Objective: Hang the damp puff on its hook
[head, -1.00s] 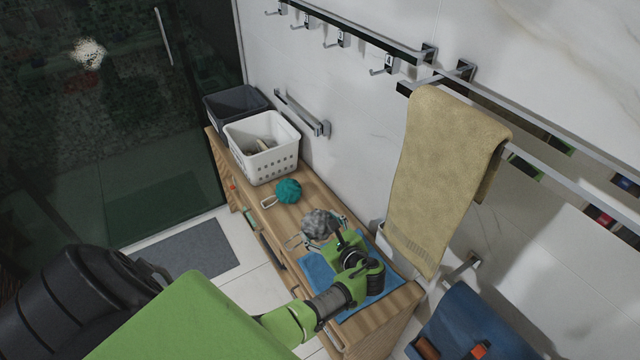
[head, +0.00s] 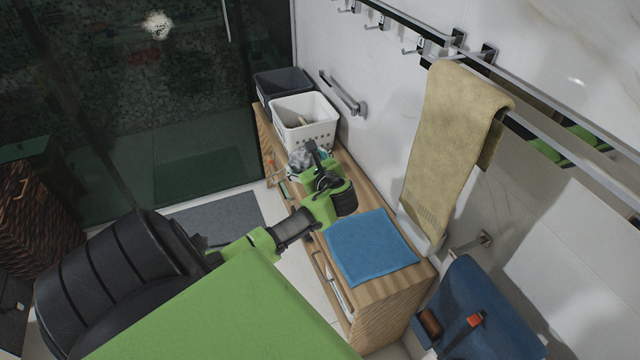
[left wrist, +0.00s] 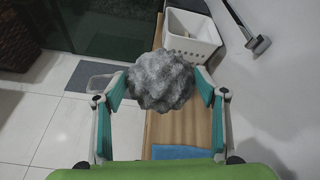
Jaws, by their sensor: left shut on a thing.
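My left gripper (head: 313,168) is shut on a grey, fluffy puff (left wrist: 160,80), which sits between its two fingers in the left wrist view. In the head view the puff (head: 303,158) shows partly behind the gripper, over the wooden cabinet near the white basket. A pale loop (left wrist: 100,82) shows at the puff's left side in the left wrist view. Several wall hooks (head: 412,48) hang in a row at the top of the head view, and those in view look empty. My right gripper is out of view.
A blue cloth (head: 372,246) lies on the cabinet top (head: 410,282). A white basket (head: 304,122) and a dark bin (head: 281,88) stand at its far end. A tan towel (head: 452,150) hangs from a rail, and a short bar (head: 342,93) sticks out from the wall.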

